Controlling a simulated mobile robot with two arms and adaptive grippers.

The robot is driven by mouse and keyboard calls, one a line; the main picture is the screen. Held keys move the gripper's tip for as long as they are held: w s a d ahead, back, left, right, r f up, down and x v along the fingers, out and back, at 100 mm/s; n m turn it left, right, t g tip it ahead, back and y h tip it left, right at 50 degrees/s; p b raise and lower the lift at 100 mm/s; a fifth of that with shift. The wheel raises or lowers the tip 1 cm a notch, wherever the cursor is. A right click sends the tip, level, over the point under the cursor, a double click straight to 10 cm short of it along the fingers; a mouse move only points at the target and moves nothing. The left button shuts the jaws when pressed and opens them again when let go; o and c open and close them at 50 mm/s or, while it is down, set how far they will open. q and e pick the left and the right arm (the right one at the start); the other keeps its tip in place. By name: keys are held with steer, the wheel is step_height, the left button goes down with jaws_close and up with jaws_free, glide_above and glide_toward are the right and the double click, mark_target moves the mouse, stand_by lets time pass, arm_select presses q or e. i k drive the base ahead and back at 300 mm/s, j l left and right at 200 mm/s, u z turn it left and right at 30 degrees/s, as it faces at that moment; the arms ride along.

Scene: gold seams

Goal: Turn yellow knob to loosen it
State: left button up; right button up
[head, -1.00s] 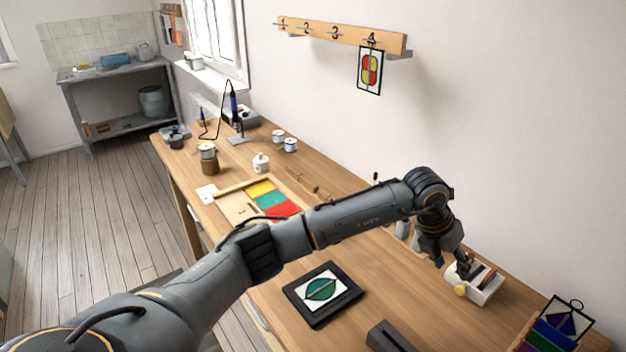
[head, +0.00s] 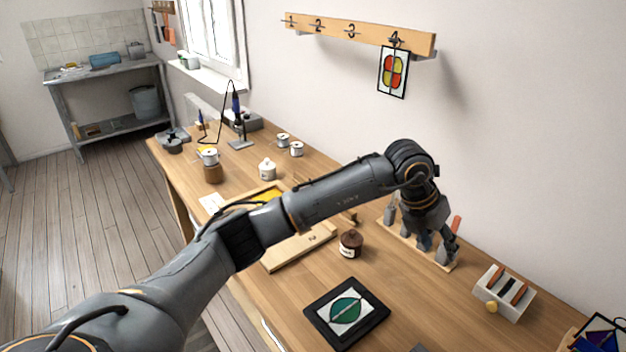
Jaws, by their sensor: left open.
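The yellow knob (head: 491,307) sticks out from the near-left side of a small white box (head: 511,309) at the right of the bench. The box has dark and orange-brown strips on top. My left gripper (head: 434,248) is open, pointing down over a wooden tool rack (head: 402,245), to the left of the box and apart from the knob. Its fingers overlap the rack's tools in the picture, so I cannot tell whether they touch any. The right gripper is out of view.
A black-framed green leaf panel (head: 347,313) lies in front. A brown lidded jar (head: 350,243) stands left of the rack, beside a wooden board (head: 297,247). A coloured glass panel (head: 600,335) is at the lower right corner. Bench between jar and box is partly clear.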

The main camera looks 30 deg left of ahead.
mark_target(492, 306)
steer(key=i+j, duration=0.1)
steer(key=j, duration=1.35)
steer(key=k+j, duration=0.15)
steer(key=j, duration=0.15)
steer(key=k+j, duration=0.1)
steer(key=j, duration=0.15)
